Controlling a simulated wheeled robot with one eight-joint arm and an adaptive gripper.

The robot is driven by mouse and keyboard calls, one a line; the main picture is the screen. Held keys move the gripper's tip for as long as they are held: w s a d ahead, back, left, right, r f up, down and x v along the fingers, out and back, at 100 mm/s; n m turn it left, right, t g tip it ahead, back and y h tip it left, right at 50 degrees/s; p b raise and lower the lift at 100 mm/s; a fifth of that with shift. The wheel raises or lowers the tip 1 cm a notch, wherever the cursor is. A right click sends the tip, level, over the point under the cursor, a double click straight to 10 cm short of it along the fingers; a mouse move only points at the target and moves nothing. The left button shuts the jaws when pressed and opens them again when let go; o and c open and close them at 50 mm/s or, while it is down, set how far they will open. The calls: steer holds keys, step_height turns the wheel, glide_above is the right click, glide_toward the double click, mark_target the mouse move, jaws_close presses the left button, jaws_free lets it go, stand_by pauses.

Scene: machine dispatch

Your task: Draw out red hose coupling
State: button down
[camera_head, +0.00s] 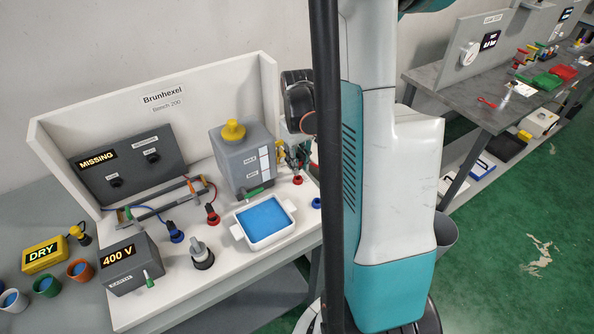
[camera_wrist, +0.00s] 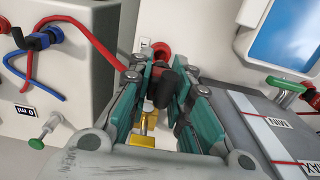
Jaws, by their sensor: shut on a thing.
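In the wrist view my gripper (camera_wrist: 163,88) has its teal fingers closed around a black elbow-shaped coupling (camera_wrist: 166,90). A red hose (camera_wrist: 95,40) runs from the upper left to the fingers. A red part (camera_wrist: 160,52) shows just beyond the coupling; I cannot tell whether they are still joined. A brass-yellow piece (camera_wrist: 146,128) shows between the fingers, lower down. In the head view my gripper (camera_head: 293,155) is at the right end of the white bench, beside the grey tank (camera_head: 228,148), partly hidden by my arm. A red fitting (camera_head: 298,180) is just below it.
A white tray of blue liquid (camera_head: 243,242) stands in front of the tank. Black plugs with a red base (camera_head: 212,218) and a blue base (camera_head: 176,236) stand left of it. The tank's green valve handle (camera_wrist: 287,84) is close on the gripper's right.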

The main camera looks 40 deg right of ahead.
steer(key=shift+r+p, duration=0.65)
steer(key=shift+r, duration=0.4)
steer(key=shift+r+p, duration=0.9)
steer(key=shift+r, duration=0.45)
steer(key=shift+s+f, duration=0.1)
